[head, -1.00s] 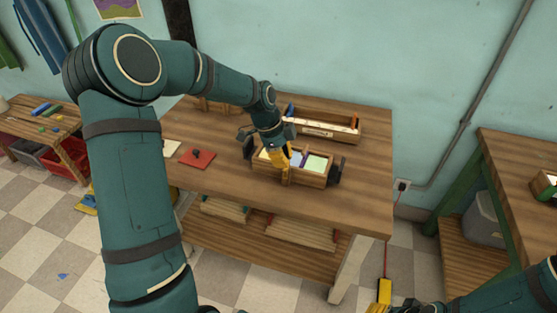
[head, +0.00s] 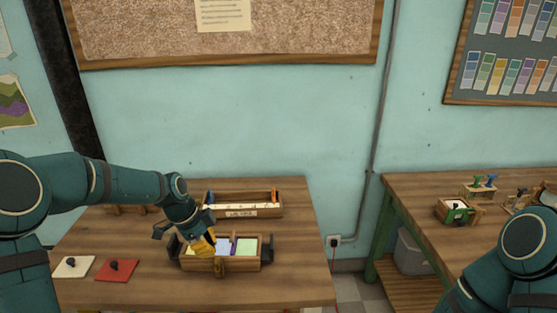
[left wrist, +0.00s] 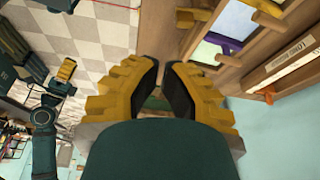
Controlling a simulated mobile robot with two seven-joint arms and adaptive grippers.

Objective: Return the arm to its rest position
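My left gripper (head: 203,246) is over the left part of a wooden box with compartments (head: 219,266) on the workbench, fingers pointing down. The head view does not show clearly whether it touches the box. In the left wrist view the gripper (left wrist: 162,68) has two yellow fingers with black pads, a narrow gap apart and with nothing between them. The wooden box (left wrist: 226,62) is to their right there. My right arm is at the lower right of the head view, its gripper outside that picture. Small yellow parts, apparently my right gripper (left wrist: 56,86), show at left in the left wrist view.
A long wooden tray (head: 243,211) stands behind the box. A red square with a black knob (head: 117,269) and a cream one (head: 73,267) lie to the left. A second table (head: 410,190) with small wooden items is at right. The bench's front right is clear.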

